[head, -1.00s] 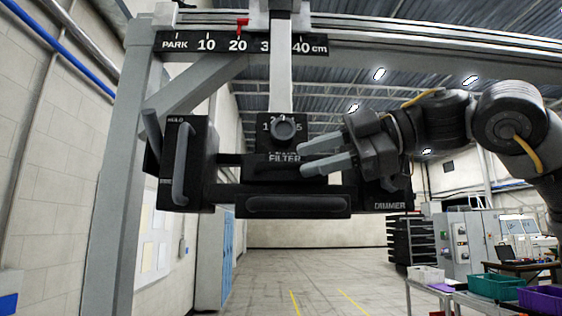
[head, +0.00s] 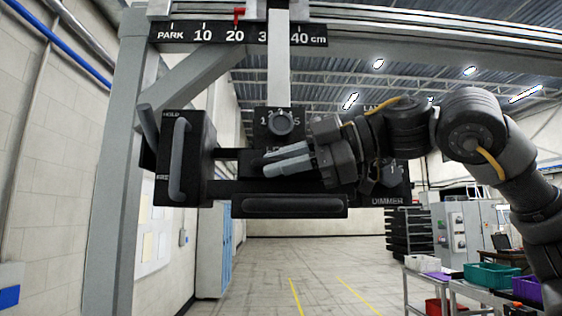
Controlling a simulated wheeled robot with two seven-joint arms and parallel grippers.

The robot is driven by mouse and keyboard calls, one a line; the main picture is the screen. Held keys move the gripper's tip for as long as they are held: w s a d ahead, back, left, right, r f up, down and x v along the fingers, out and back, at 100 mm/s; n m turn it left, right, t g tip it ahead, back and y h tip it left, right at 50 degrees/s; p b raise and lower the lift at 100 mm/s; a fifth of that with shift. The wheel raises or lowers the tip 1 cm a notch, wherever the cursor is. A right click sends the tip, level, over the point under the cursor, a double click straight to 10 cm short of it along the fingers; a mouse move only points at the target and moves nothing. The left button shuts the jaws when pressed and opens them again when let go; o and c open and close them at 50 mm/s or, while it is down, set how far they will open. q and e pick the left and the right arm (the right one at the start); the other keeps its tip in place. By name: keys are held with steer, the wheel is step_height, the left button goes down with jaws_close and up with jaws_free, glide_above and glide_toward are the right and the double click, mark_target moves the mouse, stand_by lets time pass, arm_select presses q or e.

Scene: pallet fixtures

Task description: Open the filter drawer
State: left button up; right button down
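The filter drawer (head: 258,160) is a dark part in the middle of the black hanging unit, below a round knob (head: 281,122). Its label is mostly covered by my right gripper. My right gripper (head: 264,161) comes in from the right, its grey fingers pointing left across the drawer front. The fingers look close together, one above the other. Whether they touch or hold the drawer's grip is hidden. The drawer shows no clear opening. My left gripper is out of view.
A box with an upright grey handle (head: 177,160) stands left of the drawer. A long black bar (head: 295,207) runs below, and the dimmer part (head: 388,200) is at right. A scale rail (head: 235,33) is above. Bins on a cart (head: 492,276) stand lower right.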

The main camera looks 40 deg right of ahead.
stand_by(0.3)
steer(key=shift+s+a+f, duration=0.1)
steer(key=shift+s+a, duration=0.05)
steer(key=s+a+b, duration=0.6)
steer(key=s+a, duration=0.4)
steer(key=s, duration=0.3)
steer(key=shift+s+a+b, duration=0.15)
steer(key=shift+s+b, duration=0.1)
steer(key=shift+b, duration=0.1)
steer(key=c, duration=1.5)
jaws_free()
steer(key=shift+w+a, duration=0.1)
steer(key=shift+o, duration=0.2)
steer(key=b+v, duration=0.1)
steer(key=v, duration=0.9)
steer(key=shift+s+d+r, duration=0.25)
steer(key=shift+s, duration=0.05)
